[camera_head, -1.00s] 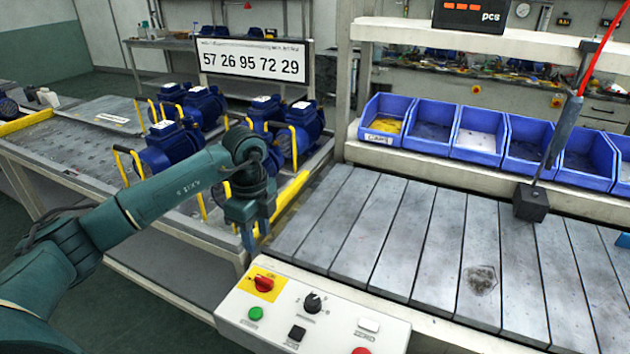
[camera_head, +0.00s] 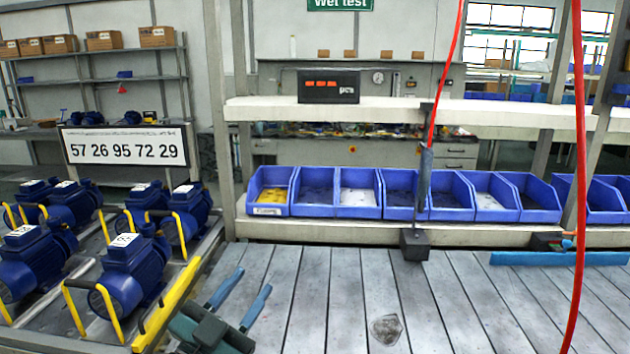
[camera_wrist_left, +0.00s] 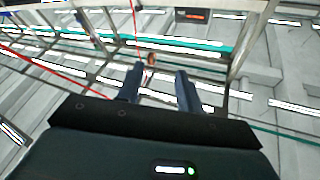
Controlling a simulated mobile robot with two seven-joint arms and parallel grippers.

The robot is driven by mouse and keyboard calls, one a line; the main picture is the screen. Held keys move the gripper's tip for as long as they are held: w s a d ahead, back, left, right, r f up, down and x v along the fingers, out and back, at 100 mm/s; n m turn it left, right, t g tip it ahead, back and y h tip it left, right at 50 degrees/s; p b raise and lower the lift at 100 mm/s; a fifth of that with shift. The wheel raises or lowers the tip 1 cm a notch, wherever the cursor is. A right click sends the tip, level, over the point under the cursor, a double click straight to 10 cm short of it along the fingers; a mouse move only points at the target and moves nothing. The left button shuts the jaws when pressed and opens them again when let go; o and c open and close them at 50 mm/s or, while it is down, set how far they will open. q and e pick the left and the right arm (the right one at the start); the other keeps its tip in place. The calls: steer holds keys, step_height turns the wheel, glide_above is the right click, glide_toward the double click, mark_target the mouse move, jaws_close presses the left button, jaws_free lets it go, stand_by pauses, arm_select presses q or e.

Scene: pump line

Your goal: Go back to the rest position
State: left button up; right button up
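My left gripper (camera_head: 254,278) is at the bottom of the head view, left of centre, above the left part of the slatted bench (camera_head: 330,290). Its two blue-grey fingers are apart, with nothing between them, and point up and away. In the left wrist view the fingers (camera_wrist_left: 160,72) are also spread and empty, and that camera looks up towards the ceiling beams and lights. My right gripper is in neither view.
Blue pumps (camera_head: 132,265) with yellow handles stand on a rack at the left. Blue bins (camera_head: 270,210) line a shelf behind the bench. A dark block (camera_head: 414,246) hangs from a red hose. A second red hose (camera_head: 580,180) crosses the right side.

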arm_select(q)
steer(key=s+a+f+n+g+y, duration=0.35)
steer(key=a+f+n+y, duration=0.2)
steer(key=f, duration=0.25)
steer(key=s+a+f+n+g+y, duration=0.3)
steer(key=s+a+f+n+y, duration=0.1)
steer(key=a+f+y, duration=0.3)
steer(key=s+d+f+m+g+h, duration=0.1)
steer(key=s+f+g, duration=0.35)
steer(key=s, duration=0.35)
steer(key=s+d+f+g+h, duration=0.1)
steer(key=s+f+g, duration=0.35)
steer(key=s, duration=0.45)
steer(key=w+d+f+m+t+h, duration=0.1)
steer(key=w+d+f+t+h, duration=0.2)
steer(key=w+d+f+t, duration=0.3)
steer(key=shift+d+f+t+p, duration=0.3)
steer(key=shift+t, duration=0.25)
steer(key=shift+a+m, duration=0.1)
steer(key=shift+m, duration=0.15)
